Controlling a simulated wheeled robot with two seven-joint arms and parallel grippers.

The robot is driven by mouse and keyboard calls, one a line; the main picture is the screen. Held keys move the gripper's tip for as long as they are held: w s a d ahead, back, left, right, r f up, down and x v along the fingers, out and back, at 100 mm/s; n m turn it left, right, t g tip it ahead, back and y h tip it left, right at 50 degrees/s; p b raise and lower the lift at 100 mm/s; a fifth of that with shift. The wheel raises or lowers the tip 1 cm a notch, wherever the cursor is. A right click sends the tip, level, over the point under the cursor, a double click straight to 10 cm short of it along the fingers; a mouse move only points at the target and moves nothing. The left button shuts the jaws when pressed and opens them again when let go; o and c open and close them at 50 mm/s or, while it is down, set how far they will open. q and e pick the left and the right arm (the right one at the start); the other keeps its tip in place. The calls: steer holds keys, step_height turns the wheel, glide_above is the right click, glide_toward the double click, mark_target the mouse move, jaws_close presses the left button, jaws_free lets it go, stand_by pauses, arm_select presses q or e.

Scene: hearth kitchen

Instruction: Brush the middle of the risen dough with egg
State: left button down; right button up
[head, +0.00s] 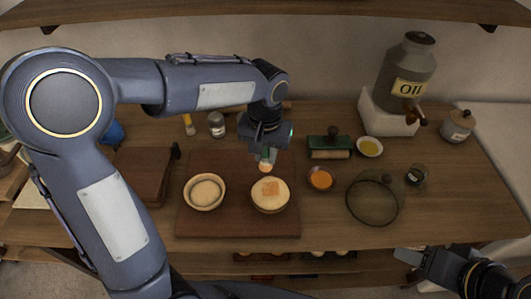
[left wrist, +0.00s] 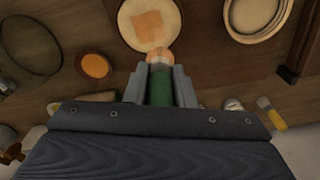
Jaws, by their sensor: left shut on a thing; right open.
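My left gripper (head: 267,150) points down and is shut on a brush with a green handle (left wrist: 160,88). The brush's pale bristles (head: 265,166) have an orange tint and sit at the far edge of the risen dough (head: 263,185); I cannot tell whether they touch it. This domed dough has an orange, squarish patch in its middle, also clear in the left wrist view (left wrist: 148,24). A second bowl (head: 190,200) with lower dough stands left of it. A small bowl of orange egg (head: 321,179) stands to the right. My right gripper (head: 408,262) is open and empty at the lower right.
Both dough bowls stand on a dark board (head: 238,228). An oil can (head: 407,65) stands behind.

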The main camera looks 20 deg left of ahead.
arm_select(q)
steer(key=shift+r, duration=0.1)
steer(key=shift+r+p, duration=1.2)
steer(key=shift+r, duration=0.3)
steer(key=shift+f, duration=0.1)
